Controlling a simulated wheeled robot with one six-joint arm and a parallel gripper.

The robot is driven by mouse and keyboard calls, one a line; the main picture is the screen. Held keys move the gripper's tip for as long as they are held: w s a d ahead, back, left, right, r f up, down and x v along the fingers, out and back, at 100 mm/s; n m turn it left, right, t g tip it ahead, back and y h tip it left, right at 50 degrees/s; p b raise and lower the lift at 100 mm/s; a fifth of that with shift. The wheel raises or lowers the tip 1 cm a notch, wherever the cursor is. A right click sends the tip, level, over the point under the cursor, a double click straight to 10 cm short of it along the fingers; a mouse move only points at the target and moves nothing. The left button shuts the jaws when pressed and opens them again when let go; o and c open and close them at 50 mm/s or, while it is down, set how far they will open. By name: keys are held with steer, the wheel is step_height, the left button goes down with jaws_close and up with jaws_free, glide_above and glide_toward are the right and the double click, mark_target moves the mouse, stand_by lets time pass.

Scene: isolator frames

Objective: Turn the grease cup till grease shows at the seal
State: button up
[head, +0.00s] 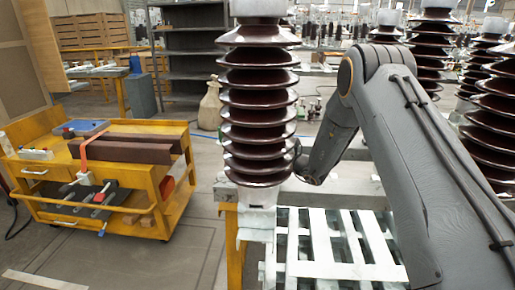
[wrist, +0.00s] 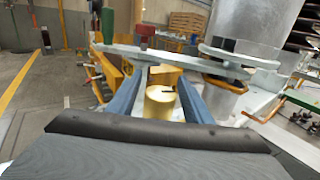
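A brass-coloured cup (wrist: 161,104) with a dark slot on its top shows in the middle of the wrist view; I take it for the grease cup. My gripper (wrist: 162,78) has its two blue-grey fingers on either side of this cup. Narrow gaps seem to show between the fingers and the cup, so the gripper looks open around it. No grease can be made out, and I cannot pick out the seal. In the head view my gripper is hidden behind the tall brown ribbed insulator (head: 258,110), and the cup does not show.
A grey metal bar (wrist: 165,58) crosses just beyond my fingertips. A large grey cylinder (wrist: 250,30) stands right of them. In the head view a yellow trolley (head: 180,215) with tools stands left, with clear floor beside it. White slatted framing (head: 320,245) lies below my arm.

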steer(key=shift+b+v, duration=0.4)
steer(key=shift+v, duration=3.55)
